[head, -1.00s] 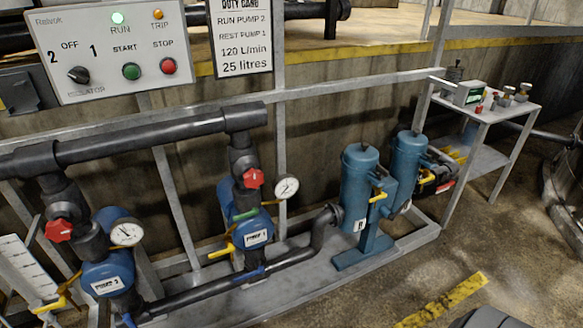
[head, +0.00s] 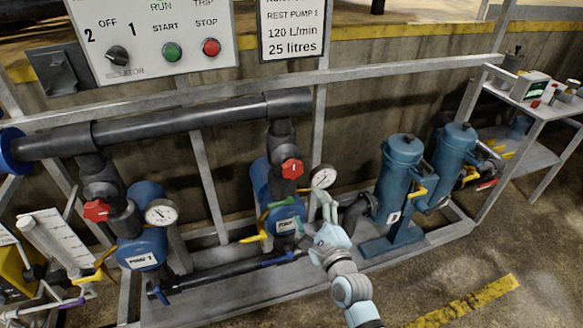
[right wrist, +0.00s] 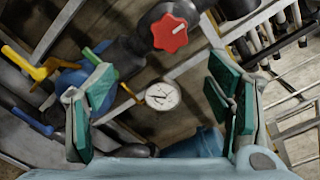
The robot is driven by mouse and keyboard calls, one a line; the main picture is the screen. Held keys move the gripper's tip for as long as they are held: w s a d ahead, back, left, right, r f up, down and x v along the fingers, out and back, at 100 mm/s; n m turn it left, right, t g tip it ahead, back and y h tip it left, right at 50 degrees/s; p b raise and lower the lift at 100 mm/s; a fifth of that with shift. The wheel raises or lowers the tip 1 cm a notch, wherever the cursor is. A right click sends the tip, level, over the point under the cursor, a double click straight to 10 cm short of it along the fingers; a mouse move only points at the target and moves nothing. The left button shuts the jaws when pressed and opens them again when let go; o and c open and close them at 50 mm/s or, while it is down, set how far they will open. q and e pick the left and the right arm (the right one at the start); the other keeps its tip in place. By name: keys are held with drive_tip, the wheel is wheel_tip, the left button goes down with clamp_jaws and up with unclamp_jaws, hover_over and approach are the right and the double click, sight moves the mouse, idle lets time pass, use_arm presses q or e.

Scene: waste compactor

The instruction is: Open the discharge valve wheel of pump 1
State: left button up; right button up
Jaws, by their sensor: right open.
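Two blue pumps stand on a grey skid, a left pump (head: 142,251) and a right pump (head: 284,213); the numbers on their labels are too small to read surely. Each has a red valve wheel on its black discharge pipe: a left wheel (head: 96,211) and a right wheel (head: 292,169). My right gripper (head: 318,216) is open and empty, low and to the right of the right wheel in the head view. In the right wrist view a red wheel (right wrist: 170,32) shows beyond the open fingers (right wrist: 160,95), apart from them. My left gripper is not in view.
A pressure gauge (head: 323,177) sits close to the right wheel, near my right gripper. Yellow and green handles surround the right pump. Blue filter housings (head: 403,165) stand to the right. A grey rail (head: 390,77) crosses above the pumps. Open floor lies in front.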

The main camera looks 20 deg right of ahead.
sight(293, 171)
drive_tip(key=shift+m, duration=0.6)
drive_tip(key=w+b, duration=0.1)
drive_tip(key=w, duration=0.3)
drive_tip(key=w+b, duration=0.1)
drive_tip(key=w, duration=0.4)
drive_tip(key=w+r+b, duration=0.1)
drive_tip(key=w+b, duration=0.1)
drive_tip(key=w, duration=0.2)
drive_tip(key=shift+w+a, duration=0.35)
drive_tip(key=shift+a, duration=0.05)
drive_tip(key=shift+w+r, duration=0.2)
drive_tip(key=shift+w, duration=0.2)
drive_tip(key=c, duration=1.2)
